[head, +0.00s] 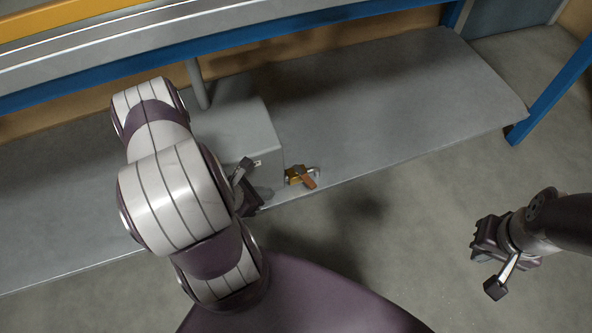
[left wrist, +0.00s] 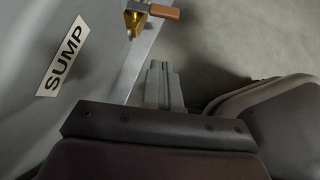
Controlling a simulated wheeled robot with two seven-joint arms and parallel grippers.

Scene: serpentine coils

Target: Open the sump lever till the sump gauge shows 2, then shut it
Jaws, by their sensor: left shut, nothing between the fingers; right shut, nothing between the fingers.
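A brass valve (head: 295,175) with a brown-orange lever (head: 307,179) sticks out low on the right side of a grey sump box (head: 245,130). In the left wrist view the valve (left wrist: 137,20) and its lever (left wrist: 164,11) show at the top, beside the SUMP label (left wrist: 62,68). My left gripper (head: 243,168) is shut and empty, in front of the box and left of the valve, apart from the lever. Its fingers (left wrist: 160,80) point toward the valve in the left wrist view. My right gripper (head: 496,288) is shut and empty, over the floor. No gauge reading is visible.
The box stands on a grey shelf (head: 400,100) with a pipe (head: 197,85) rising behind it. A blue beam (head: 250,47) crosses above, and a blue post (head: 550,90) stands at right. The shelf right of the valve is bare.

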